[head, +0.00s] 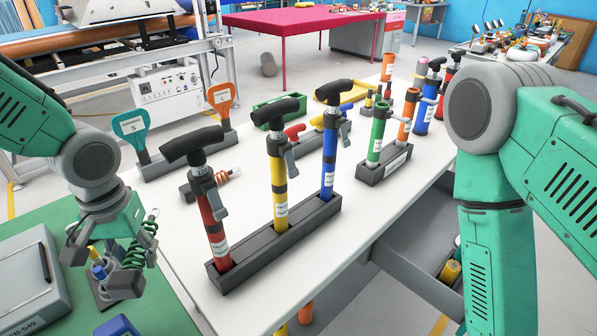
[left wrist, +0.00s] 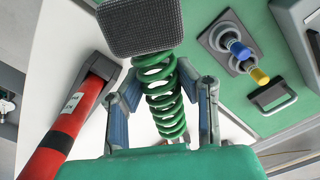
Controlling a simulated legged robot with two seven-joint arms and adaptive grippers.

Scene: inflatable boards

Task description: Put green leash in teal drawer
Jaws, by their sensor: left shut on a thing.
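The green leash (head: 140,246) is a coiled cord with a small metal end showing above it. My left gripper (head: 112,260) is shut on it, over the green surface at the lower left. In the left wrist view the green leash (left wrist: 160,95) runs between the fingers of my left gripper (left wrist: 160,80), partly hidden by a dark pad. I cannot make out a teal drawer. A grey drawer (head: 410,278) stands open under the white table at the right. My right arm hangs at the right edge; its gripper is out of frame.
The white table (head: 345,225) holds a dark rack (head: 290,235) with red, yellow and blue pumps standing upright. The red pump (left wrist: 65,130) is close to my left gripper. A grey case (head: 30,285) and a blue-and-yellow item (left wrist: 240,55) lie on the green surface (left wrist: 225,95).

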